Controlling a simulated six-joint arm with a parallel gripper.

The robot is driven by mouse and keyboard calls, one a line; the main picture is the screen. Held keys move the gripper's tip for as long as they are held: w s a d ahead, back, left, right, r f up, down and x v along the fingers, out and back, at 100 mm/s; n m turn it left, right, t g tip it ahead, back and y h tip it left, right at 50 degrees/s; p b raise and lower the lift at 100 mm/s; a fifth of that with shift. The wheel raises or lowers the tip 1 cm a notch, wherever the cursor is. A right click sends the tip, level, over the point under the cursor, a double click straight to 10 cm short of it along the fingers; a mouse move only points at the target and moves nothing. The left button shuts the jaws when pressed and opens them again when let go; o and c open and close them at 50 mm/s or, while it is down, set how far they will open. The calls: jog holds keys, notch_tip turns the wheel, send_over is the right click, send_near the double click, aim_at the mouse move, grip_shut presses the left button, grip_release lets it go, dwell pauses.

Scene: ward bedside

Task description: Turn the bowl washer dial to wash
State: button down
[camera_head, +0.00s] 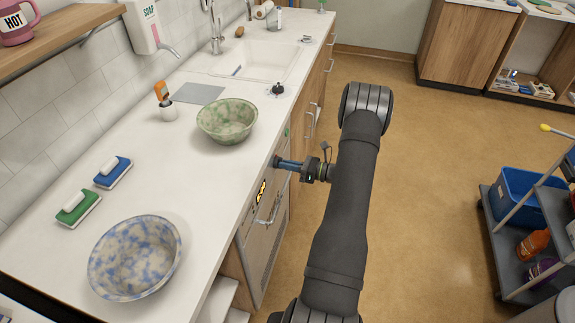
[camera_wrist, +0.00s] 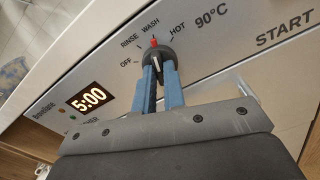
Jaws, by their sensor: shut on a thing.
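The bowl washer (camera_head: 259,250) is built in under the counter, and its front panel also shows in the wrist view (camera_wrist: 215,48). Its round grey dial (camera_wrist: 168,51) has a red pointer that points up at the WASH label, between RINSE and HOT. OFF is at the far left. My gripper (camera_wrist: 158,72) is shut on the dial, its two blue fingers on either side of it. In the head view my gripper (camera_head: 278,163) reaches the panel from the right, and the dial is hidden behind its fingertips.
A lit display (camera_wrist: 90,97) reads 5:00 left of the dial; START is printed at the right. A green mottled bowl (camera_head: 227,121) and a blue mottled bowl (camera_head: 135,258) stand on the counter above. A cart (camera_head: 510,240) stands at the right; the floor between is clear.

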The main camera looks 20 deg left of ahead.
dwell(0.3)
jog(key=c, duration=1.5)
grip_release()
jog(key=shift+d, duration=0.1)
jog(key=d, duration=1.7)
jog(key=shift+d, duration=0.15)
jog(key=a, duration=1.7)
jog(key=shift+a, duration=0.3)
